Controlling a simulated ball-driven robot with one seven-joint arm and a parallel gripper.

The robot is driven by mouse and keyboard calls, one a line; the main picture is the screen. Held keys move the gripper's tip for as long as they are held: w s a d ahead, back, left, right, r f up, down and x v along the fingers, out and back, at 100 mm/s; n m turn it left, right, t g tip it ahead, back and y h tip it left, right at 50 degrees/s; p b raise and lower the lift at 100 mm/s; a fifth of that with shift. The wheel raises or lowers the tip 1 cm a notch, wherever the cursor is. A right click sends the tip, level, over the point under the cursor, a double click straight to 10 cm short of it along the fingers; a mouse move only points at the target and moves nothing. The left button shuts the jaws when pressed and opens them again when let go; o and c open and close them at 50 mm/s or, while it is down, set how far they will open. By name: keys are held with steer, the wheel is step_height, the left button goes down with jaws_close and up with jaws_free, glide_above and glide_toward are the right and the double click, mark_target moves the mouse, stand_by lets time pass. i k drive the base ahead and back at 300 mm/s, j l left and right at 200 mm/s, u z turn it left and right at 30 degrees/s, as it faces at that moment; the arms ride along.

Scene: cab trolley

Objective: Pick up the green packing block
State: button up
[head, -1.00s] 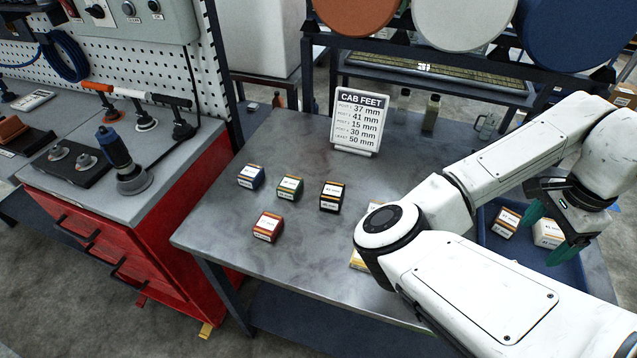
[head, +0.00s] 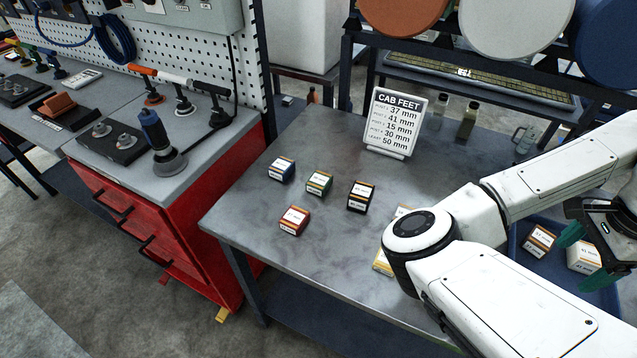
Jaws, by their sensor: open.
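The green packing block (head: 319,182) stands on the grey metal table (head: 300,135), between the blue block (head: 281,169) and the black block (head: 361,196). It has a white label on top and nothing covers it. My gripper (head: 590,252) is at the far right with green fingertips, over or near the blue tray.
A red block (head: 294,220) sits in front of the green one. Yellow blocks (head: 383,262) are partly hidden by my arm. A CAB FEET sign (head: 395,122) stands behind. The blue tray (head: 522,268) holds a block (head: 538,240) and a white one (head: 583,258). A red cabinet (head: 190,225) stands left.

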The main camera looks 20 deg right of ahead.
mark_target(318, 183)
steer(key=i+u, duration=0.2)
steer(key=i, duration=0.7)
